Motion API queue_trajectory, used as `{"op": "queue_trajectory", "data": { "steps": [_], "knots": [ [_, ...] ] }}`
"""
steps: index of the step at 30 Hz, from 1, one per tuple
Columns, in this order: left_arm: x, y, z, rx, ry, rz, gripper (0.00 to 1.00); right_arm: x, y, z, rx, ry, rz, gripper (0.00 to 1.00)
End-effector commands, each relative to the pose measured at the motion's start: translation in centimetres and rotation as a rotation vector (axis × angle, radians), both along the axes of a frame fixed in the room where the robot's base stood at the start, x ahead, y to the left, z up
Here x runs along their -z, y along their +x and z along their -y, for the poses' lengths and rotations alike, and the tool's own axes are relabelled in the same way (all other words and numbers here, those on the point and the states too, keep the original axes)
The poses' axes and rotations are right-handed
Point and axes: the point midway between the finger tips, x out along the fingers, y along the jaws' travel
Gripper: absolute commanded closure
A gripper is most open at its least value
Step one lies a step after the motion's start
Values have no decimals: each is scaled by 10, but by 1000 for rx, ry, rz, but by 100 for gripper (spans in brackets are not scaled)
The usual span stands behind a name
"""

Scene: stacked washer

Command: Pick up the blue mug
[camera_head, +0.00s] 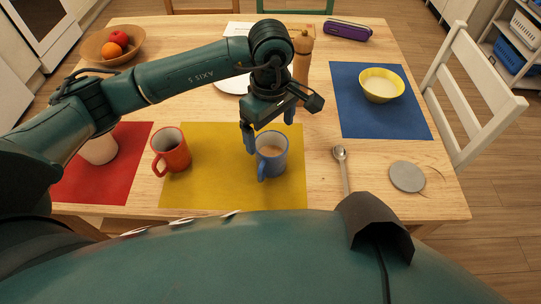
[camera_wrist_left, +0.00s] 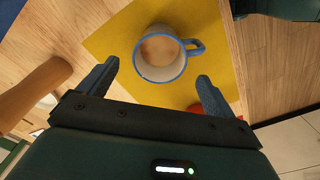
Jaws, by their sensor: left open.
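The blue mug (camera_head: 271,158) stands upright on the yellow placemat (camera_head: 220,195), with its handle toward me and a light brown drink inside. My left gripper (camera_head: 268,138) is open and above the far side of the mug, pointing down. In the left wrist view the mug (camera_wrist_left: 161,52) lies ahead of and between the two spread fingertips (camera_wrist_left: 158,70), its handle to the right. The fingers do not appear to grip it. My right gripper is not in view.
A red mug (camera_head: 171,151) stands left of the blue mug. A spoon (camera_head: 342,165) and a grey coaster (camera_head: 407,176) lie to the right. A yellow bowl (camera_head: 382,85) sits on a blue placemat (camera_head: 355,118). A wooden pepper mill (camera_head: 302,56) stands behind my gripper.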

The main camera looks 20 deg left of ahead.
Motion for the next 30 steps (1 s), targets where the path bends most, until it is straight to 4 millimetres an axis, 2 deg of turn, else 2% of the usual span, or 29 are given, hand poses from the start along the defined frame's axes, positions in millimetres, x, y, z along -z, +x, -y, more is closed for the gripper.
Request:
{"op": "queue_trajectory", "data": {
  "steps": [3,8,15,18,26,30],
  "knots": [
    [14,0,0,-1,-1,-2,9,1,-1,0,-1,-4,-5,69],
    [24,-1,1,1,-2,-3,9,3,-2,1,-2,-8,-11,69],
    [59,-3,4,-1,-2,-5,9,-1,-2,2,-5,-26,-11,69],
    [68,-3,4,0,-4,-2,9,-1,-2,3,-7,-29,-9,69],
    [71,-2,4,0,-3,-1,9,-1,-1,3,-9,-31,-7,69],
    [70,-2,4,0,-3,-1,21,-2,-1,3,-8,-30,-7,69]
  ]
}}
